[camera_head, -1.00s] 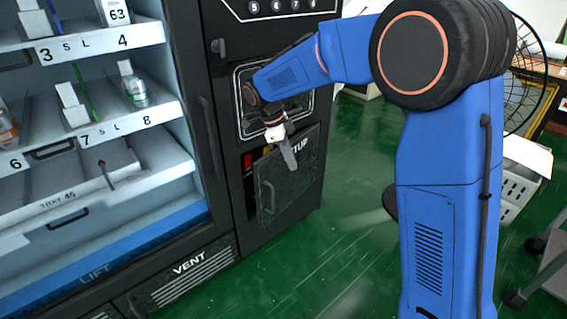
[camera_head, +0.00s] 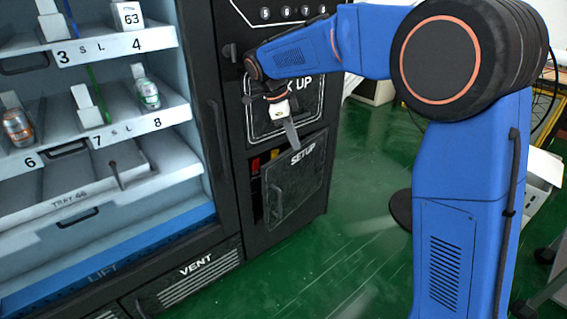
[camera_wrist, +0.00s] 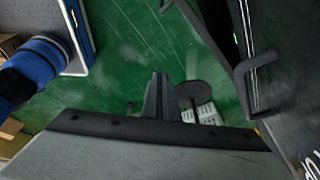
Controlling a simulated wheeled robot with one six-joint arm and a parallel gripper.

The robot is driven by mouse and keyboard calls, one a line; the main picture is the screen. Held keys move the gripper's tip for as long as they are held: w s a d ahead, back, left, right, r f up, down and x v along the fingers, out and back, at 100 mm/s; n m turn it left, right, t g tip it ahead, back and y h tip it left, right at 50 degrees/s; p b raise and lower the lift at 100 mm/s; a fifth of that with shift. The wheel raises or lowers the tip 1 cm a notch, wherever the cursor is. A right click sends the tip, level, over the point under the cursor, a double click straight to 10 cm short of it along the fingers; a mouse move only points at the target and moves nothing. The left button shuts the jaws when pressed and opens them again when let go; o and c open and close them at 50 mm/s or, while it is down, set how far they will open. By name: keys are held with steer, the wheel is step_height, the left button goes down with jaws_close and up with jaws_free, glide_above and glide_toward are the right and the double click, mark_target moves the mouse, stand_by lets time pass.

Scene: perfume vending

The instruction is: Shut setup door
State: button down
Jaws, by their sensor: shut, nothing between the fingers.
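The setup door (camera_head: 303,178) is a dark panel marked SETUP, low on the front of the black vending machine. It stands ajar, with a dark gap along its left side where red and yellow parts show. A dark handle (camera_head: 271,203) is near its left edge. My gripper (camera_head: 294,142) points down just above the door's top edge, in front of the pick-up panel (camera_head: 259,128). Its fingers are together and empty; I cannot tell whether they touch the door. In the wrist view the closed fingers (camera_wrist: 156,95) show over green floor, with a dark handle (camera_wrist: 247,78) to their right.
The machine's open shelves (camera_head: 175,113) with cans and boxes are at left, above a vent panel (camera_head: 200,277). Green floor (camera_head: 345,250) is clear in front of and right of the door. White crates and papers (camera_head: 540,175) stand at the far right.

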steer(key=s+a+f+n+t+y, duration=0.3)
steer(key=s+f+n+t+y, duration=0.2)
steer(key=s+f+n+t, duration=0.5)
steer(key=n+g, duration=0.2)
steer(key=g, duration=0.1)
glide_toward(271, 183)
step_height(271, 183, down, 4)
steer(key=w+d, duration=0.1)
steer(key=w, duration=0.1)
steer(key=shift+w+a+r, duration=0.25)
steer(key=shift+w+a, duration=0.1)
steer(key=shift+a, duration=0.3)
